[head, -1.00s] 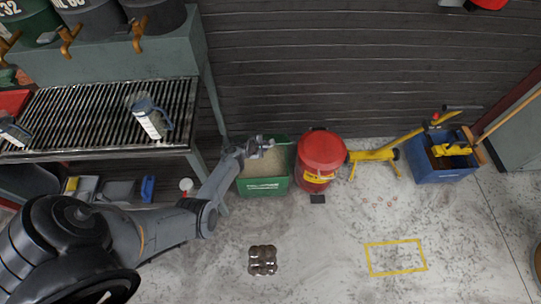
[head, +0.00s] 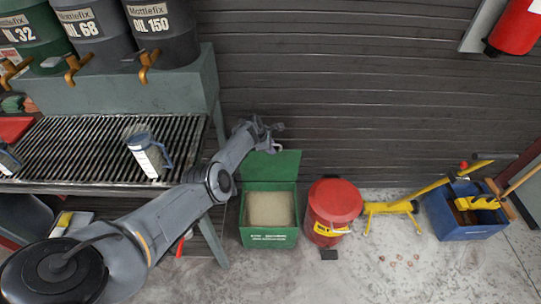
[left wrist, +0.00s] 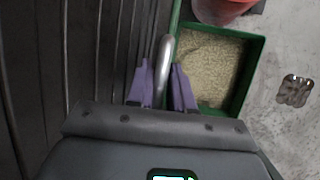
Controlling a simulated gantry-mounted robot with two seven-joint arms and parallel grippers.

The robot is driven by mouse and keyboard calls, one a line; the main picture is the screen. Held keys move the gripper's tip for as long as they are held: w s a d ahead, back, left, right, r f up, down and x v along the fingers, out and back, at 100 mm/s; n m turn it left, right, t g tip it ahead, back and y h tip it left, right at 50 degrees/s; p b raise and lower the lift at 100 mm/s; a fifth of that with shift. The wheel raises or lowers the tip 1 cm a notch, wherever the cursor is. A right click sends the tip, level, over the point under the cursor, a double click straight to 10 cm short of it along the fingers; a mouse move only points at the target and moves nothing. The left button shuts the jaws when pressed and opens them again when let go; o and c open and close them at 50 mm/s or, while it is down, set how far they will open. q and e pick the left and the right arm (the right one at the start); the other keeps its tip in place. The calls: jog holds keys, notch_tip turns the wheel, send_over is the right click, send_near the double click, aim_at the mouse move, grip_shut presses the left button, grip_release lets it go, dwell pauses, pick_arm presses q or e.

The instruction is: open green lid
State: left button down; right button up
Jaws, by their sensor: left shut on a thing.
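The green bin (head: 270,238) stands on the floor against the wall, full of pale granules (head: 270,208). Its green lid (head: 272,166) is raised, standing up at the bin's back edge. My left gripper (head: 266,130) is at the lid's top edge. In the left wrist view, its two purple fingers (left wrist: 165,88) are shut on a curved grey metal handle (left wrist: 163,65). The bin's open top shows just right of the fingers (left wrist: 241,75), and the green lid shows edge-on (left wrist: 173,22). My right gripper is out of view.
A red can (head: 334,205) stands close to the bin's right side. A slatted bench (head: 95,150) with a jug (head: 146,158) and oil drums is at left. A yellow tool and a blue crate (head: 470,222) are further right. The ribbed wall (head: 350,110) is close behind the lid.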

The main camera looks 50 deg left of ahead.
pick_arm(q)
jog(key=shift+w+a+f, duration=0.1)
jog(key=shift+a+f, duration=0.05)
jog(key=shift+a, duration=0.1)
jog(key=c, duration=1.4)
grip_release()
jog(key=shift+c, duration=0.2)
jog(key=shift+o, duration=1.4)
